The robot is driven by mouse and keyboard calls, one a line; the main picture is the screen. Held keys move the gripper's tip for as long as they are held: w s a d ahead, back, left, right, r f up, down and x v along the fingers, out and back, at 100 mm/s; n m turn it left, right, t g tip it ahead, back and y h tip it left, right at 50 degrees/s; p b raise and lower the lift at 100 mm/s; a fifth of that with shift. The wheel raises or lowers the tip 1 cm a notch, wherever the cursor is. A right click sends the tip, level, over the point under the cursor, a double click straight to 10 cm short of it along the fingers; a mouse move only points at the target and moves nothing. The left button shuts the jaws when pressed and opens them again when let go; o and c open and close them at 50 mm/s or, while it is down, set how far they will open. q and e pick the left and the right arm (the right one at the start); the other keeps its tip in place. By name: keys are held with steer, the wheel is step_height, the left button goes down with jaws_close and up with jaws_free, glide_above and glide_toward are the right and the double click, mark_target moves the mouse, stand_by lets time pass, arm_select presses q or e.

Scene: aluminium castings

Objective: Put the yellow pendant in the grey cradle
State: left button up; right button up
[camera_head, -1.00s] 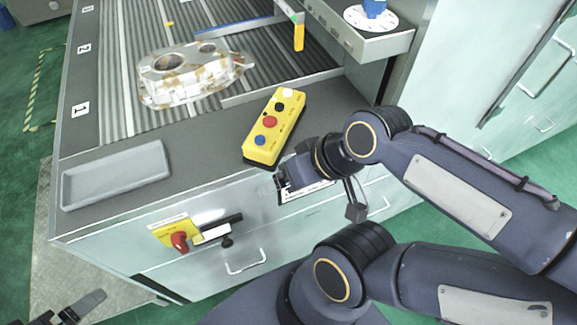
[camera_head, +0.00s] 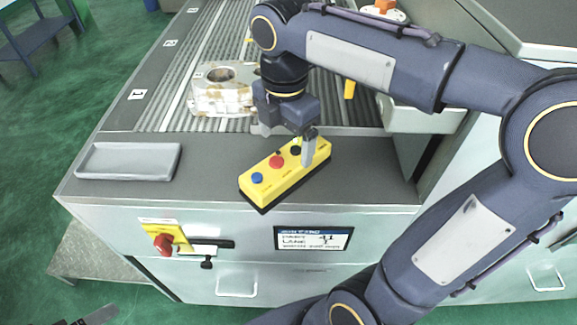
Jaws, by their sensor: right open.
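The yellow pendant (camera_head: 262,188), a box with blue, red and black buttons, lies at a slant on the dark front ledge. My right gripper (camera_head: 288,146) is open and points down over its far right end. One finger shows beside the pendant's right side, and the other is further left behind it; the pendant's far end is partly hidden. I cannot tell whether they touch it. The grey cradle (camera_head: 128,174), a shallow empty tray, lies on the ledge to the left. My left gripper (camera_head: 92,318) shows only partly at the bottom left edge.
A mottled aluminium casting (camera_head: 222,98) sits on the ribbed conveyor behind the ledge. The ledge (camera_head: 205,170) is clear between cradle and pendant. A red knob on a yellow plate (camera_head: 166,240) and a small display (camera_head: 313,238) are on the front panel.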

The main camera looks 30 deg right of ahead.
mark_target(287, 159)
step_height(287, 159, down, 6)
steer(key=shift+s+d+f, duration=0.1)
steer(key=shift+d, duration=0.05)
steer(key=c, duration=1.3)
steer(key=shift+p, duration=0.3)
steer(key=shift+c, duration=1.1)
steer(key=shift+r, duration=0.25)
